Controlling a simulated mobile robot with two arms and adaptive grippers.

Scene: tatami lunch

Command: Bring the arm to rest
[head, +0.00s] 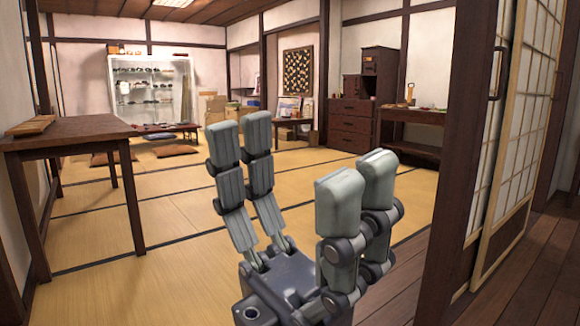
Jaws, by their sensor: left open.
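My left gripper (299,174) stands in the lower middle of the head view, its grey fingers pointing up and spread wide apart. It is open, and nothing is between its fingers. It is held in the air in front of the tatami floor and touches nothing that I can see. Its base is at the bottom of the view, and the rest of the arm is out of the frame. My right gripper is not in view.
A dark wooden table (70,130) with a wooden board (30,126) on it stands at left. A post (467,130) and sliding door (510,150) are close at right. A side table (415,116), drawers (350,125) and display case (155,90) stand farther back. Open tatami (170,215) lies between.

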